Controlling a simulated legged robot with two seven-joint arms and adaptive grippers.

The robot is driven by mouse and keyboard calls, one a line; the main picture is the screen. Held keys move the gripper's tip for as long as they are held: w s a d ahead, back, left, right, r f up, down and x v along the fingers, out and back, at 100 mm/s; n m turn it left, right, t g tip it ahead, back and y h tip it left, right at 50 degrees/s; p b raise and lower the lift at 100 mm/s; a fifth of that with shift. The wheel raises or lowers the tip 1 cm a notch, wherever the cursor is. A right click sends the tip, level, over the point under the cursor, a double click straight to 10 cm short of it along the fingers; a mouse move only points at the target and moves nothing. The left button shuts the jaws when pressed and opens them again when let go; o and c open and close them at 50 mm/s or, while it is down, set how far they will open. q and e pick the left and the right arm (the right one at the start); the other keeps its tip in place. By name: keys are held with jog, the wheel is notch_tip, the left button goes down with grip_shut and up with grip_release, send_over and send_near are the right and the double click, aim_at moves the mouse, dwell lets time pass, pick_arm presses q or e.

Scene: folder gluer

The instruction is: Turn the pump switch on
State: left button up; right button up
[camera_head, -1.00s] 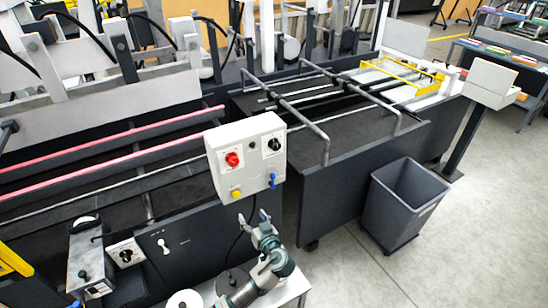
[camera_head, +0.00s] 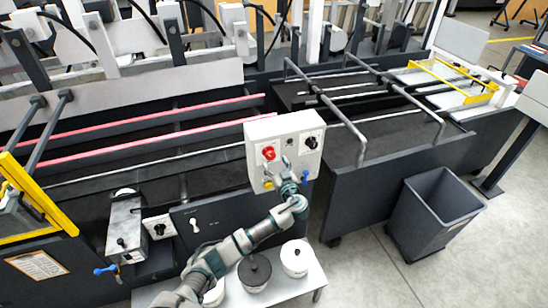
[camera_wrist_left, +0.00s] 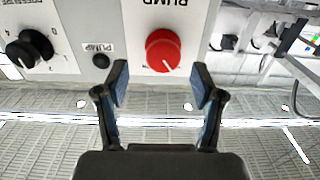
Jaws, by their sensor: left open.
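The white control box (camera_head: 258,133) stands at the front of the machine. Its red round pump switch (camera_head: 268,153) is at the upper left of its face, with a black dial (camera_head: 311,142) at the upper right. In the left wrist view the red switch (camera_wrist_left: 163,50), under a PUMP label, lies just beyond and between the fingertips. My left gripper (camera_wrist_left: 160,84) is open and empty, apart from the switch. In the head view my left gripper (camera_head: 286,167) is in front of the box, below and right of the switch. My right gripper is not in view.
A yellow button (camera_head: 268,184) and a blue handle (camera_head: 305,177) are on the box's lower part. White pots (camera_head: 295,258) stand on a low shelf below my arm. A grey bin (camera_head: 436,215) stands on the floor at right.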

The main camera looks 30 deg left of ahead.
aim_at(270, 158)
pick_arm(q)
jog(key=x, duration=0.2)
jog(key=shift+a, duration=0.4)
jog(key=shift+w+a+f, duration=0.2)
jog(key=shift+a, duration=0.2)
jog(key=shift+d, duration=0.15)
jog(key=shift+d+r, duration=0.1)
jog(key=shift+d, duration=0.05)
jog(key=shift+c, duration=1.4)
jog(key=shift+d+r, duration=0.1)
jog(key=shift+d, duration=0.05)
jog(key=c, duration=0.9)
jog(key=shift+o, duration=0.2)
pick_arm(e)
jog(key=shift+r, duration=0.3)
pick_arm(q)
jog(key=shift+s, duration=0.1)
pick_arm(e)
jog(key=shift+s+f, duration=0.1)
